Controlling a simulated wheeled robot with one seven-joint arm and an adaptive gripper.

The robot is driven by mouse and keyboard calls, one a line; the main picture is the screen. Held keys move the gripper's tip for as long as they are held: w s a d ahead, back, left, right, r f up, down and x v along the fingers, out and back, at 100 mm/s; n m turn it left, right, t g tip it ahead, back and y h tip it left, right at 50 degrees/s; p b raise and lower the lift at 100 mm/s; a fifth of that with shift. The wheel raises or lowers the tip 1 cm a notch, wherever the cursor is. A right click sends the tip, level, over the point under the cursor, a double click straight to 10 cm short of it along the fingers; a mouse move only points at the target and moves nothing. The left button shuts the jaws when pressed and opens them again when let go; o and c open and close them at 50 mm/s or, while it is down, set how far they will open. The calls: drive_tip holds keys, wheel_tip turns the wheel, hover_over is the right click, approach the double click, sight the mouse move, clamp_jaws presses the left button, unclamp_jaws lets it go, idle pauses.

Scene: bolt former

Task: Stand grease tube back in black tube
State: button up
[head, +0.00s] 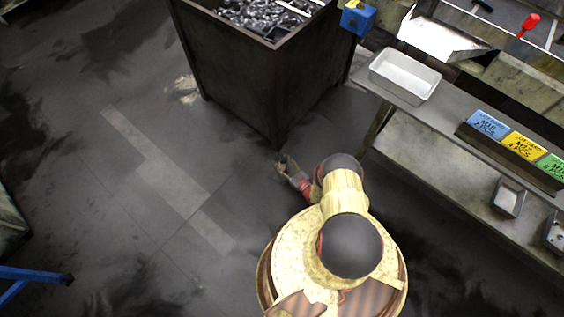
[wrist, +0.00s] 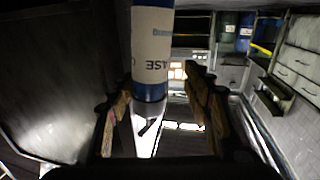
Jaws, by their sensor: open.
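The grease tube (wrist: 152,45) shows large at the top middle of the wrist view. It has a white label with partly readable lettering and a blue end, and its upper part is cut off by the picture edge. My gripper (wrist: 160,88) is open, with one finger on each side of the tube's blue end. I cannot tell whether either finger touches the tube. In the head view my gripper (head: 283,165) is small, near the lower corner of the dark bin, and the grease tube cannot be made out there. I cannot identify the black tube in either view.
A tall dark bin (head: 235,75) full of metal parts stands beyond my arm. A bench (head: 450,125) on the right carries a white tray (head: 405,76) and coloured cards (head: 515,147). A blue frame (head: 35,275) is at lower left. The floor on the left is largely clear.

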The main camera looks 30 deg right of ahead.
drive_tip(key=s, duration=0.4)
drive_tip(key=s+d, duration=0.1)
drive_tip(key=s, duration=0.1)
drive_tip(key=shift+s, duration=0.75)
